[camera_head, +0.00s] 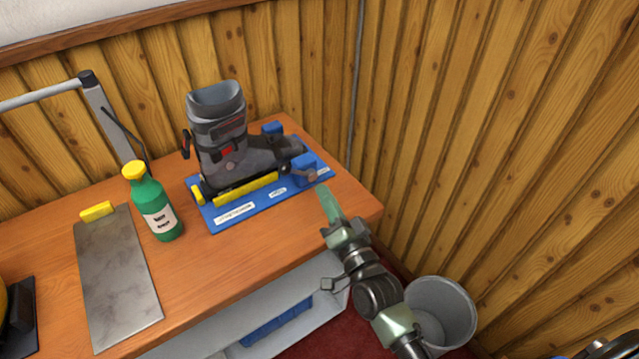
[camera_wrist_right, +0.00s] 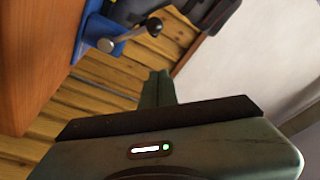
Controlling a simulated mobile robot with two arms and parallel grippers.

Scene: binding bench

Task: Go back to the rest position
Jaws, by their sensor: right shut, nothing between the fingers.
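My right gripper (camera_head: 328,204) is shut and empty. In the head view it is beside the bench's front right corner, below and right of the boot fixture. In the right wrist view its closed fingers (camera_wrist_right: 158,88) point toward the wood-panelled wall. My left gripper is not in view. A grey ski boot (camera_head: 222,140) stands in a blue binding fixture (camera_head: 240,212) on the wooden bench (camera_head: 200,270). A lever with a round knob (camera_wrist_right: 154,26) on the blue fixture shows close to the right gripper's side in the wrist view.
A green bottle with a yellow cap (camera_head: 158,208) and a grey metal plate (camera_head: 118,285) are on the bench to the left. A grey bin (camera_head: 455,310) stands on the floor close to my right arm. A pale tray (camera_head: 325,275) is under the bench edge. Wood walls close the corner.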

